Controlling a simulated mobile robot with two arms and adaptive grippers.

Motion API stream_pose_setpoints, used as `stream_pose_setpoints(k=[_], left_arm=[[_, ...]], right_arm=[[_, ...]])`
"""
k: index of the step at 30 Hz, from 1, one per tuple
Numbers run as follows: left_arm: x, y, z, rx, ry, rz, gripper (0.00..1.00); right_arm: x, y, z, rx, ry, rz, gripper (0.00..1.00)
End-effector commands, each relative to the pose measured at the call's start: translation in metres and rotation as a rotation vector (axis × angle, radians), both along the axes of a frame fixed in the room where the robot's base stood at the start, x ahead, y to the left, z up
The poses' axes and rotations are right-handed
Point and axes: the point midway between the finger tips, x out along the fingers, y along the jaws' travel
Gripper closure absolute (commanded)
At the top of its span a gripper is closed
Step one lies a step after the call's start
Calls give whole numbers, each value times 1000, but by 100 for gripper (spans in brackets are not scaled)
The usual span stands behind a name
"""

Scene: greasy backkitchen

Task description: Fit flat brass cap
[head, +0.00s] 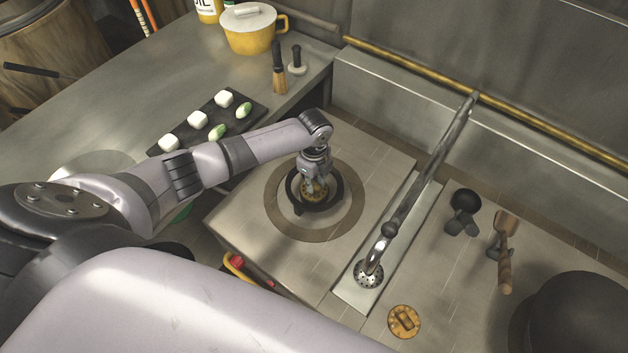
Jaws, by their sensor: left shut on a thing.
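My left gripper (315,188) points down over the burner at the middle of the steel stove top. A second round brass piece (404,321) with a raised bar lies on the steel surface at the lower right, apart from the gripper. My right gripper is not in view.
A steel swing-arm tap (402,200) crosses the stove right of the burner. A ladle (463,207), a wooden spatula (504,250) and a dark wok (585,315) lie further right. A dark board (212,117) with white and green pieces and a yellow pot (250,38) stand on the left counter.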

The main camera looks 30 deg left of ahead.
Motion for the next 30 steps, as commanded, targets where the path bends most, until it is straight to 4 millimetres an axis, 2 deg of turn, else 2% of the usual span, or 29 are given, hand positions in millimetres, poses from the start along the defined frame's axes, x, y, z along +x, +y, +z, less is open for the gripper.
stream_pose_setpoints(k=[12,13,15,23,30], left_arm=[[0,0,-1,-1,0,-1,100],[0,0,-1,-1,0,-1,81],[0,0,-1,-1,0,-1,76],[0,0,-1,-1,0,-1,59],[0,0,-2,0,0,0,59]], right_arm=[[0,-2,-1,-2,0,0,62],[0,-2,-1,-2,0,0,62],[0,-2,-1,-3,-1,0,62],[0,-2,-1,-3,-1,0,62],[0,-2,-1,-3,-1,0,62]])
